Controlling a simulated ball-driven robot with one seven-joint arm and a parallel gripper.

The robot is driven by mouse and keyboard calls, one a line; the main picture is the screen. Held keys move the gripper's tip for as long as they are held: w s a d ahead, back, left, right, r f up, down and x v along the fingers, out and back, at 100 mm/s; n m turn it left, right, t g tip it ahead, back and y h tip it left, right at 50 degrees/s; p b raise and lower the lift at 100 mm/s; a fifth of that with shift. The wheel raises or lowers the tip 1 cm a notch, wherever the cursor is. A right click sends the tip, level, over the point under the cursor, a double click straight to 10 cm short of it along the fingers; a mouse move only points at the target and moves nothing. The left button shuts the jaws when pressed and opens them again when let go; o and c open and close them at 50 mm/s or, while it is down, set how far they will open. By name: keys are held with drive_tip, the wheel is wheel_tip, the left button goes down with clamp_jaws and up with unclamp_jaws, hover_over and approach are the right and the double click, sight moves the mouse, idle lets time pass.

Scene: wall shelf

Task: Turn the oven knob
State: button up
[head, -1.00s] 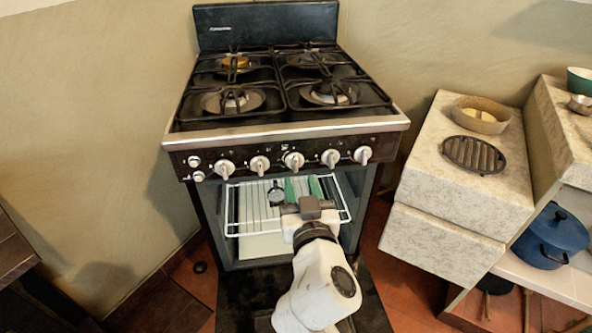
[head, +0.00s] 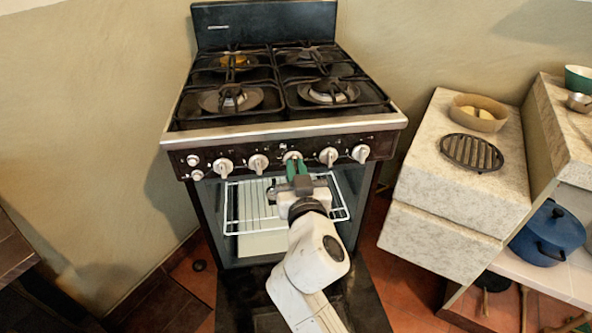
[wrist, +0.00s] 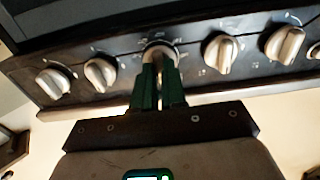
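The stove's front panel carries a row of several silver knobs. The middle knob (head: 291,156) is partly hidden behind my fingertips; in the wrist view this knob (wrist: 160,51) shows at and between them. My gripper (head: 297,167) reaches up to the panel with its green fingers close together; the wrist view shows the fingertips (wrist: 160,64) on either side of the knob, shut on it. The neighbouring knobs stand clear, one to the left (head: 258,164) and one to the right (head: 329,156). Which knob the task means cannot be told.
The oven door (head: 240,305) hangs open below, with a wire rack (head: 243,205) inside, and my arm passes over it. A pale stone counter (head: 450,205) stands to the right, holding a grill plate (head: 472,152) and a bowl (head: 478,112).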

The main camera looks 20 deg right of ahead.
clamp_jaws()
drive_tip(key=shift+n, duration=0.4)
drive_tip(key=n, duration=0.4)
drive_tip(key=shift+n+p, duration=0.3)
drive_tip(key=n+p, duration=0.1)
drive_tip(key=n, duration=0.5)
drive_tip(key=shift+a, duration=0.1)
drive_tip(key=shift+n+p, duration=0.3)
drive_tip(key=o, duration=0.5)
unclamp_jaws()
drive_tip(key=shift+o, duration=0.2)
